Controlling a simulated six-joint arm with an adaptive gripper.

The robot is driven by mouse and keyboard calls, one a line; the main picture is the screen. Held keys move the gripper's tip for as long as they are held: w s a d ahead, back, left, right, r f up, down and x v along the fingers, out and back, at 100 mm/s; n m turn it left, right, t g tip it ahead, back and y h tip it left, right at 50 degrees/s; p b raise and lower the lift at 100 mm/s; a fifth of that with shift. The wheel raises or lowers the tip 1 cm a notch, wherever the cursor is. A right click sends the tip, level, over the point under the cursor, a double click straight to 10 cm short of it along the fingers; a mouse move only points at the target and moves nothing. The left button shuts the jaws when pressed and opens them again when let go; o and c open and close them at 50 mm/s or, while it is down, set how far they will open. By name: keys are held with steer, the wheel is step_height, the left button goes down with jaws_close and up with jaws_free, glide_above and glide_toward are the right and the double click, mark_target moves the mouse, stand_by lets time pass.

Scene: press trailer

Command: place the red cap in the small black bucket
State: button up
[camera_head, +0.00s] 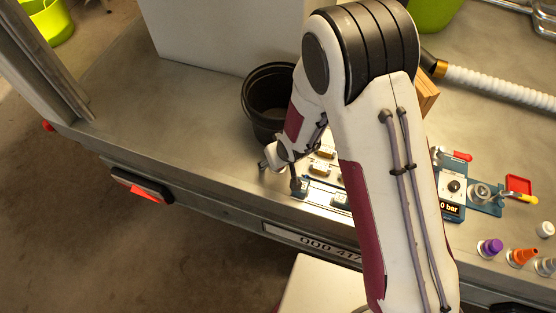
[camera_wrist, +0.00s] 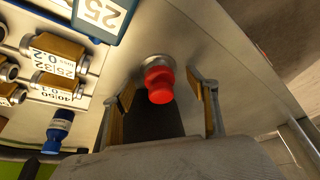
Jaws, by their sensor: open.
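The red cap (camera_wrist: 160,84) shows in the wrist view, standing on the metal surface with a silver ring-like part at its far end. My gripper (camera_wrist: 168,92) is open, with one finger to the left and one to the right of the cap. A gap shows on each side, and I see no contact. In the head view my gripper (camera_head: 281,176) is low over the front edge of the metal deck, and the cap is hidden there. The small black bucket (camera_head: 262,104) stands upright on the deck behind my gripper, partly covered by my arm.
A rack of brass fittings (camera_wrist: 58,56) lies left of the cap in the wrist view, with a blue bottle-shaped item (camera_wrist: 59,131) nearby. A gauge panel (camera_head: 452,190), purple (camera_head: 490,247) and orange (camera_head: 521,257) nozzles are at right. The deck left of the bucket is clear.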

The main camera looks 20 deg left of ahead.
steer(key=shift+c, duration=0.3)
steer(key=c, duration=1.4)
steer(key=shift+o, duration=0.2)
steer(key=shift+r, duration=0.1)
steer(key=shift+c, duration=0.6)
steer(key=shift+r, duration=0.1)
jaws_close()
steer(key=shift+r, duration=1.6)
steer(key=s, duration=1.8)
steer(key=shift+w, duration=0.1)
